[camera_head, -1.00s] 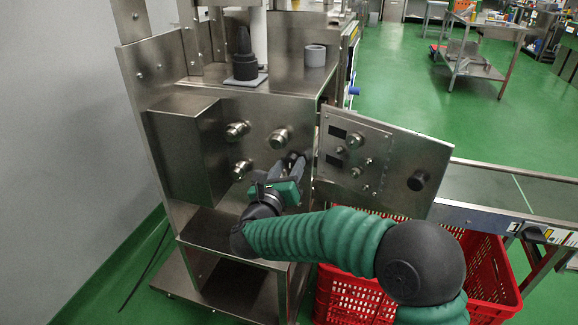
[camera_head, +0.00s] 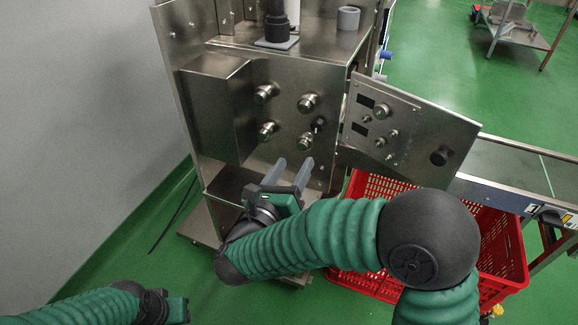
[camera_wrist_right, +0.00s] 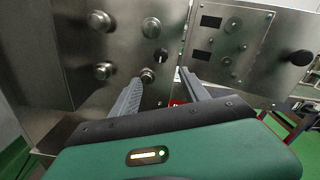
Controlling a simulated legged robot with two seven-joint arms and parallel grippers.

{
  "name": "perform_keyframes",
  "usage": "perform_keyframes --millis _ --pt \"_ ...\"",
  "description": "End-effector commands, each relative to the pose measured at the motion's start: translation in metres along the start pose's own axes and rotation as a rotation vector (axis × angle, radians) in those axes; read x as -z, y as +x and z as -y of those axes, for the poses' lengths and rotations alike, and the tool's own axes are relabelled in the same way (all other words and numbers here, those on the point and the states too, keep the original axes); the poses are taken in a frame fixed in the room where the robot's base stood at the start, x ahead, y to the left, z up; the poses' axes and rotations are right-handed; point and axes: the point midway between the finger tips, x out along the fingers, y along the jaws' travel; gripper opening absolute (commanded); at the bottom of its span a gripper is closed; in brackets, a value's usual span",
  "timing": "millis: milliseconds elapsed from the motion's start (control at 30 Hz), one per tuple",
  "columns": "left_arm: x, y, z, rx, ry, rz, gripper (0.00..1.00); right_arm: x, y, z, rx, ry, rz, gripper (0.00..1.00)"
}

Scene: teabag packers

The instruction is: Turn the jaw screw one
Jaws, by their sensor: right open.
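The steel machine's front panel (camera_head: 290,118) carries silver round screws at upper left (camera_head: 264,93), upper right (camera_head: 307,102), lower left (camera_head: 266,131) and lower right (camera_head: 304,141). A small black knob (camera_head: 318,123) sits near the right pair. No marking tells me which is jaw screw one. My right gripper (camera_head: 292,170) is open and empty, just below and in front of the lower right screw. In the right wrist view, this screw (camera_wrist_right: 147,75) shows between the fingertips (camera_wrist_right: 160,82), close to the left one. My left gripper (camera_head: 172,308) is at the bottom left, its fingers not discernible.
A hinged control door (camera_head: 410,125) with knobs stands open at right. A steel box (camera_head: 215,108) projects on the panel's left. A red crate (camera_head: 512,250) stands below the door, under a conveyor (camera_head: 510,170). Green floor lies free at lower left.

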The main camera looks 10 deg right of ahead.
Motion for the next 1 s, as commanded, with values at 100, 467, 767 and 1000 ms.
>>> perform_keyframes --millis 100,467,767,1000 --pt "0.001 -0.004 0.000 0.000 0.000 0.000 0.36 0.000 -0.016 -0.001 -0.002 -0.001 0.000 0.53" --pt "0.001 -0.006 0.000 0.000 0.000 0.000 0.36 0.000 -0.020 -0.001 -0.001 -0.011 -0.001 0.53" --pt "0.015 -0.062 0.000 0.000 0.000 -0.001 0.36 -0.004 -0.019 0.003 0.001 -0.373 -0.003 0.53" --pt "0.011 -0.049 0.000 0.000 0.000 0.001 0.36 0.002 0.013 0.003 0.010 -0.390 0.002 0.53"
